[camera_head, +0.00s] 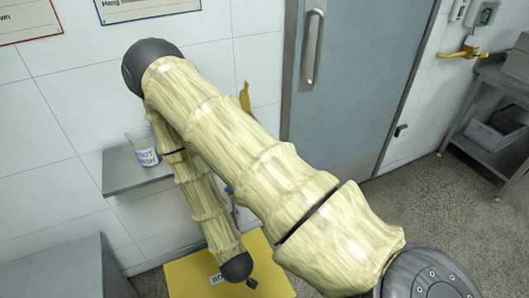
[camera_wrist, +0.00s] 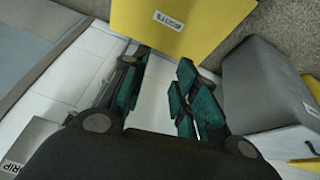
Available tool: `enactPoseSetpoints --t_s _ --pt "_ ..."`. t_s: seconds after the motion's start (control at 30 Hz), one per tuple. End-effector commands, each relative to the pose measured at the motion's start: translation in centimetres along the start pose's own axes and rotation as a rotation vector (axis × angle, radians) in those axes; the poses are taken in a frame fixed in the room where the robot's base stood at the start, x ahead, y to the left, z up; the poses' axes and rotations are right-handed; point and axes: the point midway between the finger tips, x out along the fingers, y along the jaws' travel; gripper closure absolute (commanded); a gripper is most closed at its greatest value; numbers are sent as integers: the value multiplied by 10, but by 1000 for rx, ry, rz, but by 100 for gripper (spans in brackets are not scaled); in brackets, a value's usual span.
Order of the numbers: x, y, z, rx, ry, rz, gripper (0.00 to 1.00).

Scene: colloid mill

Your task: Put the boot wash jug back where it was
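The boot wash jug (camera_head: 143,148), a clear vessel with a "BOOT WASH" label, stands upright on a small grey wall shelf (camera_head: 120,168) left of my arm in the head view. My arm covers the right part of that shelf. The jug does not show in the wrist view. My gripper (camera_wrist: 162,65) is open in the wrist view, with its dark green-padded fingers apart and only white wall between them. In the head view my gripper is mostly hidden at the lower end of my arm, below the jug and over a yellow surface.
A yellow object labelled "BOOTS" (camera_wrist: 205,28) lies beyond my fingers; yellow also shows in the head view (camera_head: 190,275). A grey block (camera_wrist: 262,85) is right of my fingers. A grey door (camera_head: 360,80) and metal shelving (camera_head: 500,85) stand right. Floor before the door is clear.

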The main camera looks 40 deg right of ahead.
Motion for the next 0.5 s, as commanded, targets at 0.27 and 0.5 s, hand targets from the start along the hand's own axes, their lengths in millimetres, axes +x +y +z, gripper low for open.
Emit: enactPoseSetpoints --t_s 0.27,0.5 --pt "-25 26 132 -91 -363 -102 71" --pt "-32 28 149 -106 -414 -119 71"
